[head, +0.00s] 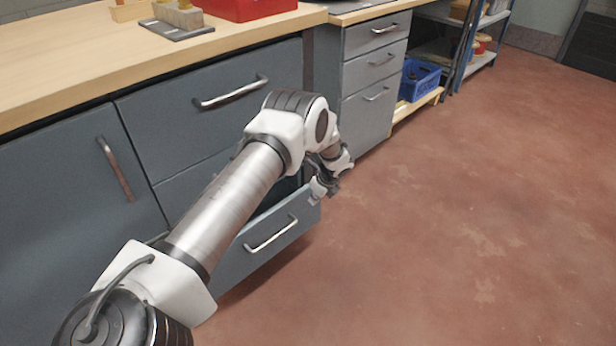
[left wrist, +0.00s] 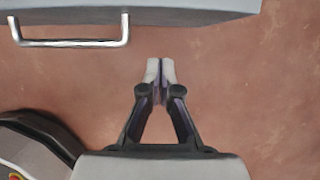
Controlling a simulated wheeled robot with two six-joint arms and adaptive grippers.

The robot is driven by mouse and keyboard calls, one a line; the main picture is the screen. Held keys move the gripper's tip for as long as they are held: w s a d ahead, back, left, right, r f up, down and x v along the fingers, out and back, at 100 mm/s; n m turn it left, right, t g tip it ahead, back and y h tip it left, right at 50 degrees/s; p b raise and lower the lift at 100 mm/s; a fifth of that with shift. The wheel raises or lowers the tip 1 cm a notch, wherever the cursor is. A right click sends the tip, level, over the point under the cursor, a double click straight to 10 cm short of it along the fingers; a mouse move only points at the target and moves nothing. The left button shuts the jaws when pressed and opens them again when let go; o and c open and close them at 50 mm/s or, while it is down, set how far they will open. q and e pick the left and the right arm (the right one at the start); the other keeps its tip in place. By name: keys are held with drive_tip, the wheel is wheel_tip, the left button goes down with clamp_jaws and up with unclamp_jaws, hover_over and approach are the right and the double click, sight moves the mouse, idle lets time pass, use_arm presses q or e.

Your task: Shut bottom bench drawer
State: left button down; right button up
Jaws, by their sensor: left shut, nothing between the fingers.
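The bottom bench drawer (head: 262,252) is a grey drawer pulled open from the bench, with a silver bar handle (head: 271,234) on its front. My left arm crosses in front and hides part of its inside. My left gripper (head: 334,190) is at the drawer's right front corner in the head view; contact cannot be told. In the left wrist view the drawer front (left wrist: 190,8) and handle (left wrist: 72,42) are at the top. The left gripper (left wrist: 160,62) there is shut and empty, with floor beyond its fingertips. My right gripper is not in view.
A closed upper drawer (head: 228,95) and a cupboard door (head: 60,210) sit left of a grey drawer unit (head: 372,80). A wooden worktop (head: 240,32) carries a red bin (head: 245,8). A blue crate (head: 420,80) is on a low shelf. The reddish floor (head: 480,220) is clear at right.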

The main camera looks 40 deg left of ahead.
use_arm(q)
drive_tip(key=p+v, duration=0.2)
drive_tip(key=v, duration=0.5)
drive_tip(key=y+b, duration=0.5)
drive_tip(key=b, duration=0.8)
approach(302, 197)
wheel_tip(302, 197, down, 5)
drive_tip(key=a, duration=0.1)
drive_tip(key=a+b, duration=0.1)
drive_tip(key=a, duration=0.1)
drive_tip(key=shift+a+r, duration=0.2)
drive_tip(key=shift+r, duration=0.05)
drive_tip(key=shift+w+a+r, duration=0.1)
drive_tip(key=shift+a+r, duration=0.15)
drive_tip(key=shift+a, duration=0.35)
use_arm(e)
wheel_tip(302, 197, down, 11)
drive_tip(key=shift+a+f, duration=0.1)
